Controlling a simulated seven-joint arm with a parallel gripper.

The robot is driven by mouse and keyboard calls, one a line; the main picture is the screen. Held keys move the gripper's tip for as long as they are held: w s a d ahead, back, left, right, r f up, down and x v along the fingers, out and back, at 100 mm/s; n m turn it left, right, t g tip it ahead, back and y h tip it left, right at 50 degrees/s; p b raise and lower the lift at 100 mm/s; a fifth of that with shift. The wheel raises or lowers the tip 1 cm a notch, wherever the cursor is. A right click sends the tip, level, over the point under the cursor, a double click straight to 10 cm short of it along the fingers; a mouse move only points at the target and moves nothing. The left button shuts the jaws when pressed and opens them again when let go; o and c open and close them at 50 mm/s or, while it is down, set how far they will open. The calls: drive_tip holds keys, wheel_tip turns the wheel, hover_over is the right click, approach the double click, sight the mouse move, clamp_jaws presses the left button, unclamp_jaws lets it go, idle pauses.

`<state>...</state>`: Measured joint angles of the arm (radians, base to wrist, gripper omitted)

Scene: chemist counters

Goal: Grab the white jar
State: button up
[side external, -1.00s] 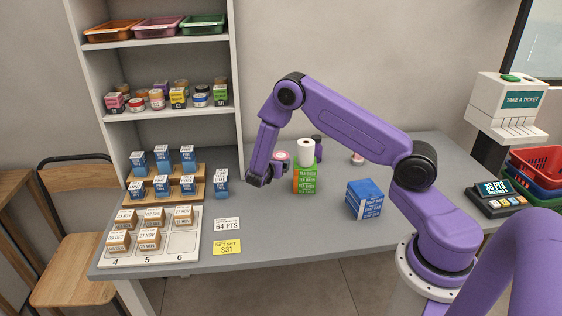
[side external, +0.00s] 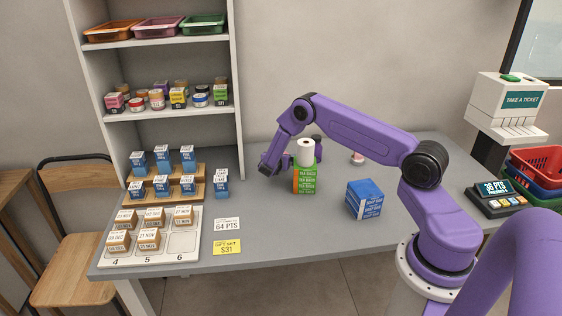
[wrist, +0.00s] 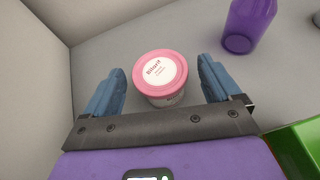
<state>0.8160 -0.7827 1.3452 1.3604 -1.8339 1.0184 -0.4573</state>
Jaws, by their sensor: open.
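A small round jar (wrist: 161,82) with a pink lid, a white label on top and a pale side sits on the grey counter in the wrist view. My gripper (wrist: 160,72) is open, with one blue finger on each side of the jar and a visible gap at both. The jar is upright and not held. Another small white jar with a reddish top (side external: 357,158) stands farther right near the wall.
Green boxes (side external: 305,182) with a white roll-like cylinder (side external: 305,153) on top stand just right of my gripper. A purple bottle (wrist: 243,25) stands right of the jar. Blue boxes (side external: 364,199) are farther right. A wall is close on the left in the wrist view.

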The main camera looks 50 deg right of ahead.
drive_tip(key=shift+x, duration=1.8)
drive_tip(key=shift+f, duration=0.15)
drive_tip(key=c, duration=1)
